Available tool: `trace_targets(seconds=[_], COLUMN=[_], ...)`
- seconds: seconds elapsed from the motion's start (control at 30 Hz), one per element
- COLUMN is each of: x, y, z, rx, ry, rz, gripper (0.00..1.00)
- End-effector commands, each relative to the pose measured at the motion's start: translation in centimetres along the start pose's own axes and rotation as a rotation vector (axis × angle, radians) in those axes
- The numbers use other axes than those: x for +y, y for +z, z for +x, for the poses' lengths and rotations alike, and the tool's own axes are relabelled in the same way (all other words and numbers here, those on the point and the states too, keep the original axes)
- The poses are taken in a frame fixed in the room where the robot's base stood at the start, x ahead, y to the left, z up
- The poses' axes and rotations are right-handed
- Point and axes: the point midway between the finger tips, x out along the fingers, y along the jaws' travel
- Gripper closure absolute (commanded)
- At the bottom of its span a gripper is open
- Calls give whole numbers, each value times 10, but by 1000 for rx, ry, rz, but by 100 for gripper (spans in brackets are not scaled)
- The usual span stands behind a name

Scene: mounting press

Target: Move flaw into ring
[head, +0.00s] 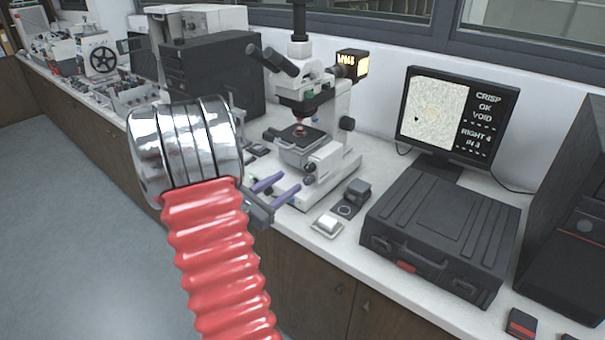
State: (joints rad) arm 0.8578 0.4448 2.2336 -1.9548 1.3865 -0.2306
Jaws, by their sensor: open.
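The monitor (458,112) shows a speckled pale picture with a small dark spot, apparently the flaw (416,120), left of and slightly below a faint ring (432,112). The spot lies outside the ring. Text beside it reads CRISP OK, VOID, RIGHT 4 and IN, with a last figure that looks like 3. The microscope (340,105) stands on the bench with a sample on its stage (302,138). Small dark stage knobs (310,168) sit low at its front. My gripper (290,181) has two purple fingers, apart and empty, in front of the microscope base near these knobs.
A black case (440,235) lies below the monitor. A small dark device (356,191) and a pale-topped block (327,225) are on the bench right of my gripper. A black box (212,75) stands left of the microscope. My red arm hides part of the bench.

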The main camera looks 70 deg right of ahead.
Motion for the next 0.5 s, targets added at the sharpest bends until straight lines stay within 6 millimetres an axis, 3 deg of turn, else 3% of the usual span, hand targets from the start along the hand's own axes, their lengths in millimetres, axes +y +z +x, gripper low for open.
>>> trace_targets(seconds=[0.5], x=[-1], y=[0], z=[73], rx=[0], ry=[-2], rz=[1], gripper=[56])
